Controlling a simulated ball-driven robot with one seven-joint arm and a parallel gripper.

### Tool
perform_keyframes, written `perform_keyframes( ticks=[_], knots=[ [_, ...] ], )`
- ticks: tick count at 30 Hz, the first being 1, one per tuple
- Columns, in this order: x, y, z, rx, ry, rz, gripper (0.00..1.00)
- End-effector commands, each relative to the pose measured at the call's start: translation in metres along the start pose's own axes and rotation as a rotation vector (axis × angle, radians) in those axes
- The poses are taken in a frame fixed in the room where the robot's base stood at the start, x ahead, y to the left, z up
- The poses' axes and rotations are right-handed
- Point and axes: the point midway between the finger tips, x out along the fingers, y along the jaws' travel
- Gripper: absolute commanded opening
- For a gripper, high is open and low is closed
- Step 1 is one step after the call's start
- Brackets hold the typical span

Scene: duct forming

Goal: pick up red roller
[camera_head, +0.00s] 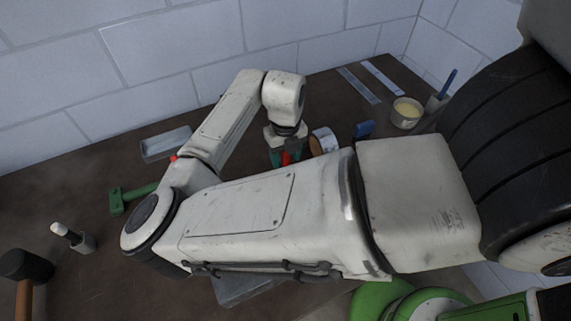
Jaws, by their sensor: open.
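My gripper (284,157) points down over the dark table, beyond my forearm, with teal fingers. It is open. A small red part (290,150) shows at the fingers, likely the red roller. Its lower end is hidden behind my arm, and I cannot tell whether the fingers touch it. Another small red spot (173,158) shows at the edge of my arm near the metal tray; I cannot tell what it belongs to.
A metal tray (165,145), green tool (130,198), white-handled tool (72,237) and black mallet (26,265) lie left. A roll (323,141), blue object (365,129), cream-filled bowl (407,112) and metal strips (358,86) are right. A wall stands behind.

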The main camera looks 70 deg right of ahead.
Motion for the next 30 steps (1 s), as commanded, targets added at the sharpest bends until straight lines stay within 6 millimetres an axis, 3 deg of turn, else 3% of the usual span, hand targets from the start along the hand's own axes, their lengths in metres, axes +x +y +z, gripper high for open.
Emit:
perform_keyframes(
  ticks=[2,17,30],
  knots=[
    [-0.0002,0.0001,0.0001,0.0,0.0,0.0,0.48],
    [-0.0006,0.0001,0.0002,-0.001,0.0,0.0,0.01],
    [-0.0041,0.0003,0.0006,-0.001,-0.001,0.001,0.0]
  ],
)
